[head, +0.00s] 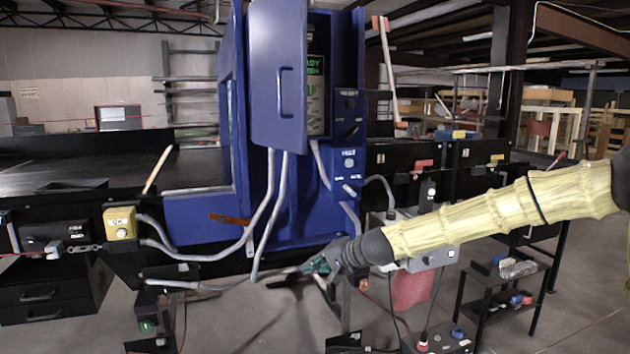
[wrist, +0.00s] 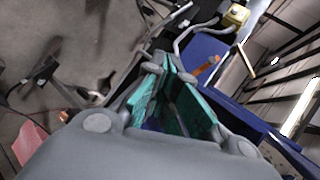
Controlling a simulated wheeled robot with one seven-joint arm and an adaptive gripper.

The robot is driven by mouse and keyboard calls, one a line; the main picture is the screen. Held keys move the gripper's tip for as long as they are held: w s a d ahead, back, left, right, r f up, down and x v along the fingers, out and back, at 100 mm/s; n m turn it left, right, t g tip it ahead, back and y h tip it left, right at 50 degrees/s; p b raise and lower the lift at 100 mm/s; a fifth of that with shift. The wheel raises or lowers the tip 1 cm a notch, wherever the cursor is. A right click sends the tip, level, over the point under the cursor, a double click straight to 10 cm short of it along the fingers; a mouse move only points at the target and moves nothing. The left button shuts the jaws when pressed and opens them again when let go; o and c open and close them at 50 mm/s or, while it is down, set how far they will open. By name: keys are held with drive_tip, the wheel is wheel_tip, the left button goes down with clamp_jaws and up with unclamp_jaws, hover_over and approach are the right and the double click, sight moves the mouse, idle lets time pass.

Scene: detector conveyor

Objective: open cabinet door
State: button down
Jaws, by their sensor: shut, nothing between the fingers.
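The blue cabinet (head: 345,195) stands at the middle of the head view. Its blue door (head: 279,65), with a bar handle (head: 285,92), stands ajar. A gap on the door's right shows a lit green panel (head: 315,80) inside. My gripper (head: 304,268) is low in front of the cabinet, well below the door and apart from the handle. In the wrist view its teal fingers (wrist: 170,68) are shut with nothing held. The door handle cannot be made out in the wrist view.
Grey conduits (head: 262,215) hang below the door, close to my gripper. A black conveyor (head: 70,160) and a yellow button box (head: 119,223) are at left. A small black table (head: 505,272) stands at right. Open floor shows at the lower right.

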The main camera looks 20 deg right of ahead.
drive_tip(key=d+r+m+t+y, duration=0.15)
drive_tip(key=d+r, duration=0.25)
drive_tip(key=r, duration=0.6)
drive_tip(key=w+d+r+t+y, duration=0.15)
drive_tip(key=d+r, duration=0.25)
drive_tip(key=r, duration=0.6)
drive_tip(key=d+r+t+y, duration=0.15)
drive_tip(key=d+r, duration=0.35)
drive_tip(key=r, duration=0.5)
drive_tip(key=w+a+p, duration=0.2)
drive_tip(key=w+a, duration=0.4)
drive_tip(key=a, duration=0.4)
drive_tip(key=shift+w+t+h, duration=0.2)
drive_tip(key=shift+t+h, duration=0.15)
drive_tip(key=shift+h, duration=0.1)
drive_tip(key=shift+a+f+b, duration=0.1)
drive_tip(key=shift+f+b, duration=0.1)
drive_tip(key=shift+b, duration=0.15)
